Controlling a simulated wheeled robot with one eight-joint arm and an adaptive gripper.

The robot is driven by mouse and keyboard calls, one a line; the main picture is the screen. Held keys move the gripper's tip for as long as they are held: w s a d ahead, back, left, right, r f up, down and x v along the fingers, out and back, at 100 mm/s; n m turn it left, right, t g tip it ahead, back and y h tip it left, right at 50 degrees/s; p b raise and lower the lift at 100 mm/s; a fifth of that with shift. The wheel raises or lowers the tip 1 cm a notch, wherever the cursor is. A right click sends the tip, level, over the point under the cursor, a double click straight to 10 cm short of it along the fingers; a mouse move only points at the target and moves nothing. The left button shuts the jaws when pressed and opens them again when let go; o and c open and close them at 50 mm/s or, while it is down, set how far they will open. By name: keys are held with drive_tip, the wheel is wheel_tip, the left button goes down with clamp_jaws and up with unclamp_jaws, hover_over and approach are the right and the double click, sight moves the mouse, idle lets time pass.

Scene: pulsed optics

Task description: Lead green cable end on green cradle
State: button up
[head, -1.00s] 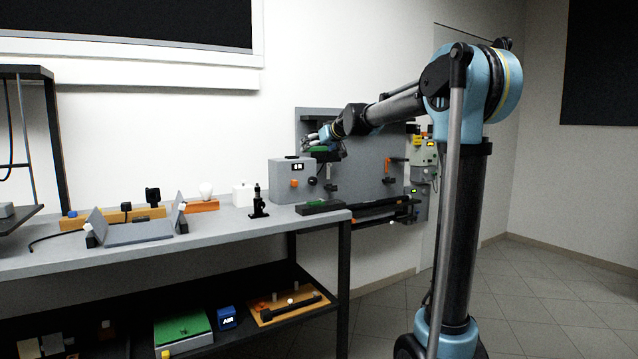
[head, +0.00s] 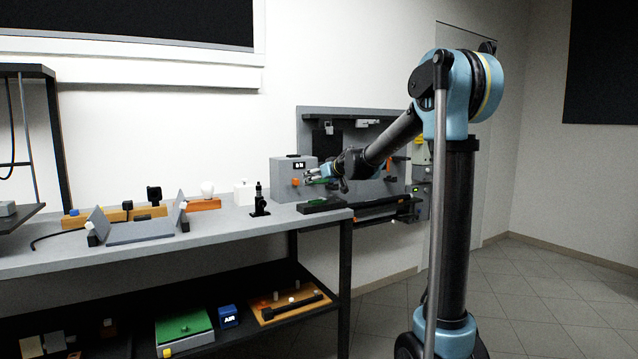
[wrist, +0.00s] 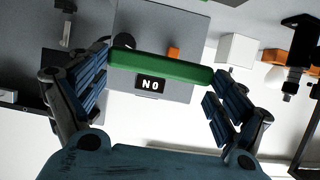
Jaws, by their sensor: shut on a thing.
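My gripper (head: 318,174) is in front of the grey box with a lit display, above the right end of the bench. In the wrist view my gripper (wrist: 160,68) is shut on a long green bar (wrist: 160,67), which I take for the green cable end. The bar spans the space between the fingers and is clear of the bench. A low dark block with a green top (head: 321,204), perhaps the green cradle, lies on the bench's right end, below my gripper. I cannot make out a cable trailing from the bar.
The grey box (head: 281,180) with an orange knob stands close behind my gripper; its display shows in the wrist view (wrist: 150,85). A grey wall panel (head: 384,112) with fittings is behind. A black post (head: 259,200) and white cube (head: 244,194) stand left on the bench.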

drive_tip(key=shift+f, duration=2.3)
drive_tip(key=shift+s+f, duration=0.1)
drive_tip(key=shift+f, duration=0.1)
drive_tip(key=shift+f, duration=1.25)
drive_tip(key=shift+f, duration=0.25)
drive_tip(key=o, duration=1.4)
drive_tip(key=shift+c, duration=0.2)
drive_tip(key=v, duration=1.2)
drive_tip(key=shift+d+f, duration=0.1)
drive_tip(key=shift+f, duration=0.1)
